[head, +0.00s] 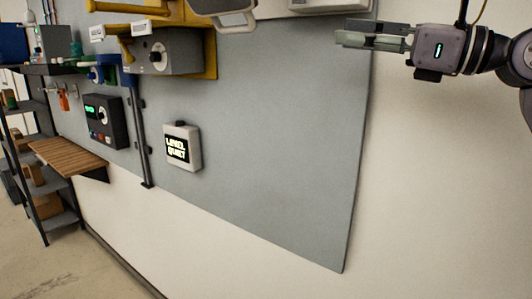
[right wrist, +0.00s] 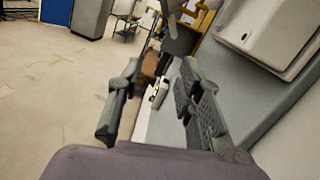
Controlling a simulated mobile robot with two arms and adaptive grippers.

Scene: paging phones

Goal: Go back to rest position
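My right gripper (head: 350,34) is at the upper right of the head view, its fingers pointing left in front of the wall. In the right wrist view, its two fingers (right wrist: 160,78) stand apart with nothing between them, so it is open and empty. My left gripper is in neither view. A small pale box with a lit "LEVEL QUIET" display (head: 183,147) is on the grey wall panel (head: 270,130), well to the left of and below my right gripper.
A black box with a green display (head: 104,121) and a grey box with a knob (head: 168,52) are on the wall at left. A wooden shelf (head: 66,157) juts out below them. A dark shelf rack (head: 45,205) stands at far left. The panel's lower right is bare.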

